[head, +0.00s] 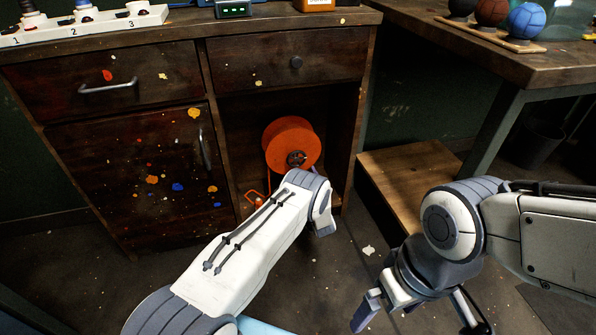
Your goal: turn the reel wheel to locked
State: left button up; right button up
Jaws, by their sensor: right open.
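The orange reel wheel (288,138) stands in the open compartment of the dark wooden cabinet, with a dark hub (296,159) at its front. The wheel's lower part is partly covered by my left arm, which reaches up from the bottom of the picture. My left gripper does not show; the arm's end link lies just in front of and below the wheel, and I cannot tell whether anything touches it. My right gripper (424,319) is open and empty, low at the right, well apart from the reel. No lock marking is readable.
The cabinet (196,32) has drawers and a paint-spotted door left of the compartment. A low wooden box (405,175) stands to its right. A workbench (480,55) at the upper right carries balls on a stand. Open floor (345,270) lies between my arms.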

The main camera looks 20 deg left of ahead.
aim_at(297, 164)
pick_arm(q)
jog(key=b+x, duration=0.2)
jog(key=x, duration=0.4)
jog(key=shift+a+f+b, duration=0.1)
jog(key=shift+b, duration=0.3)
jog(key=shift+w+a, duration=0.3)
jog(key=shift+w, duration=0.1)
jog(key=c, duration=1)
